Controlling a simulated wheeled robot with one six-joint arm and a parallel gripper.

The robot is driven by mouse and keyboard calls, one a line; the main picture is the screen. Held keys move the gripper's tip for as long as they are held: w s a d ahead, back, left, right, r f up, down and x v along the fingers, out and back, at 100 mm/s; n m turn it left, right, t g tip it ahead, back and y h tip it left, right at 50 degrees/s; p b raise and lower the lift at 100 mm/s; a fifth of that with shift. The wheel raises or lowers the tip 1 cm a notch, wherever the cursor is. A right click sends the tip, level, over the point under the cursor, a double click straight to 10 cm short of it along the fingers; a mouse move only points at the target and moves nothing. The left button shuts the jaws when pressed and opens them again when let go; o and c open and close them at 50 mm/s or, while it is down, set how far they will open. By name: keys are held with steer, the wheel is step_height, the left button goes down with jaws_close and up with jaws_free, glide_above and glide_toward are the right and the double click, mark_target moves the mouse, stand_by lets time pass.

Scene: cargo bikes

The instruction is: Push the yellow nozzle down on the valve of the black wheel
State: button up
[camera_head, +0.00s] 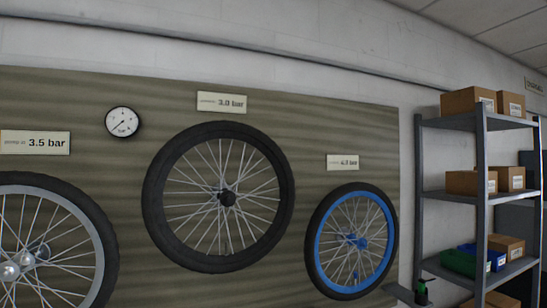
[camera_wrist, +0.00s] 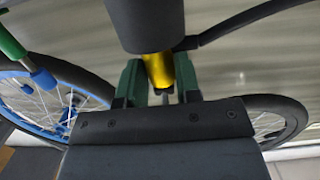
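In the wrist view my gripper (camera_wrist: 160,82) has its two green fingers on either side of the yellow nozzle (camera_wrist: 158,68) and seems closed on it. A thick black cylinder (camera_wrist: 145,22) above hides part of the nozzle. The black wheel (camera_head: 153,200) hangs in the middle of the board in the head view, under a 3.0 bar label. Its valve (camera_head: 226,247) looks like a small dark stub at the lower rim. A dark wheel (camera_wrist: 290,112) at the right of the wrist view is partly hidden by my gripper. No nozzle-to-valve contact is visible.
The blue-rimmed wheel (camera_head: 316,255) hangs to the right and a silver-rimmed wheel (camera_head: 108,240) to the left. A gauge (camera_head: 122,122) is on the board. A shelf (camera_head: 450,196) with boxes stands right. A black hose (camera_wrist: 240,22) and a green-handled tool (camera_wrist: 12,42) show in the wrist view.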

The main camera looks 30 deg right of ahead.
steer(key=c, duration=0.4)
steer(key=shift+r, duration=0.25)
steer(key=shift+r+p, duration=0.65)
steer(key=shift+r, duration=0.2)
steer(key=shift+s+a, duration=0.25)
steer(key=shift+s, duration=1.75)
steer(key=shift+s+a, duration=0.3)
steer(key=shift+s, duration=1.7)
steer(key=shift+s+a, duration=0.25)
steer(key=shift+s, duration=1.75)
